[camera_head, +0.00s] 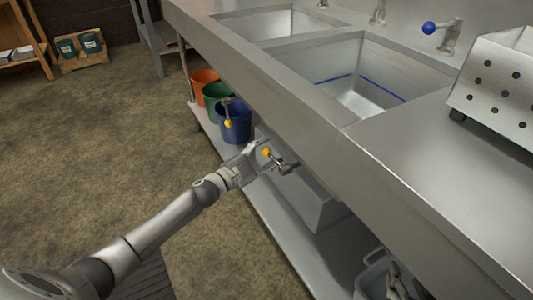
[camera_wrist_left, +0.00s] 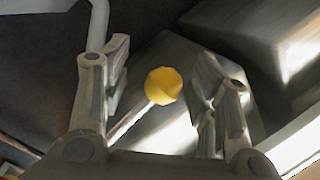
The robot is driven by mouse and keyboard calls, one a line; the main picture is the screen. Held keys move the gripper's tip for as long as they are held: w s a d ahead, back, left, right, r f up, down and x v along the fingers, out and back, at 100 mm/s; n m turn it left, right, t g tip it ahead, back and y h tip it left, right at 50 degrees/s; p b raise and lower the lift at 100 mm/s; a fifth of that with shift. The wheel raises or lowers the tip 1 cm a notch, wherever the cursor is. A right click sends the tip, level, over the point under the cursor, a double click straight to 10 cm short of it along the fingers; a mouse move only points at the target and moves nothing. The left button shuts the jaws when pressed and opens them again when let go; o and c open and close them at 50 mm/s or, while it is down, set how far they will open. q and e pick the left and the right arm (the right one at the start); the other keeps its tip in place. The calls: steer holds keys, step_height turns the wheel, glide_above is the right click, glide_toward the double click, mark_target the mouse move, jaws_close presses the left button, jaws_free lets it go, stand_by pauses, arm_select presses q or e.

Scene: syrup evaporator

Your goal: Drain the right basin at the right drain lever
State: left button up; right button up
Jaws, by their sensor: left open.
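The right basin (camera_head: 330,53) is the nearer sink in the steel counter, with a blue line along its inner walls. The right drain lever's yellow knob (camera_head: 267,152) sits below the counter front. In the left wrist view the yellow knob (camera_wrist_left: 163,85) shows between the two fingers, with its rod running down to the left. My left gripper (camera_head: 273,158) is open around the knob; I cannot tell whether a finger touches it.
The left basin (camera_head: 268,24) is further back, with another yellow-knobbed lever (camera_head: 228,123) below it. Orange, green and blue buckets (camera_head: 236,125) stand on the lower shelf. A blue-knobbed tap (camera_head: 429,27) and a perforated steel box (camera_head: 497,82) are above.

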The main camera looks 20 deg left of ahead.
arm_select(q)
jaws_close()
stand_by(0.3)
steer(key=shift+r, duration=0.1)
arm_select(e)
steer(key=shift+f, duration=0.1)
